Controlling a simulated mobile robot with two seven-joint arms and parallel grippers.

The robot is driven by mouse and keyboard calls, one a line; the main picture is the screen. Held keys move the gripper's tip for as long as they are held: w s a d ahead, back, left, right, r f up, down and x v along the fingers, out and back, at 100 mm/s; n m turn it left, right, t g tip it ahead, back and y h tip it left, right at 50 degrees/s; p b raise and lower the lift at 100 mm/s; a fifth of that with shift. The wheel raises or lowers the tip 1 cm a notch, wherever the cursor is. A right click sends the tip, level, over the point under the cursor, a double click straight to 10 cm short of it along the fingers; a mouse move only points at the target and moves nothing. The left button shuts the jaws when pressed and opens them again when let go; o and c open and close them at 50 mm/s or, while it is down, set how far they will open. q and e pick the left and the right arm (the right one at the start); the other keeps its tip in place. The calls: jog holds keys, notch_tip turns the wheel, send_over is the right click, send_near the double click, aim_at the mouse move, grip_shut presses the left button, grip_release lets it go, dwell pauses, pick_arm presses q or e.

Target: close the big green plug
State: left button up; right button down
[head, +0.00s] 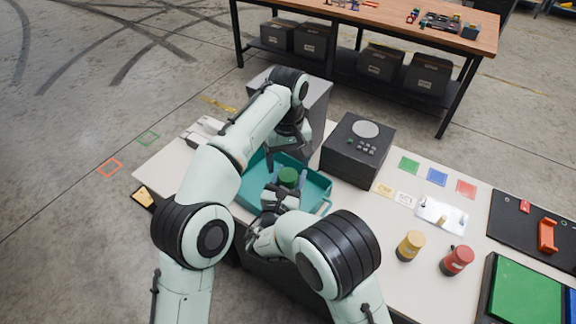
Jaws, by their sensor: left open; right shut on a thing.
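The big green plug (289,176) shows as a round green top over the teal tray (318,190). Its lower part is hidden by my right gripper. My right gripper (287,189) comes from the front and is shut on the green plug, as far as this view shows. My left gripper (287,155) points down just behind and above the plug, with its fingers apart and empty. Whether it touches the plug cannot be told. Whether the plug is open or closed cannot be made out.
A dark box with a round grey disc (352,150) stands right of the tray. A yellow canister (410,246) and a red canister (457,261) stand further right, near a metal plate (440,214). Coloured squares lie behind them. A wooden workbench (400,22) is at the back.

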pick_arm(q)
jog(key=shift+o, duration=0.3)
jog(key=o, duration=0.3)
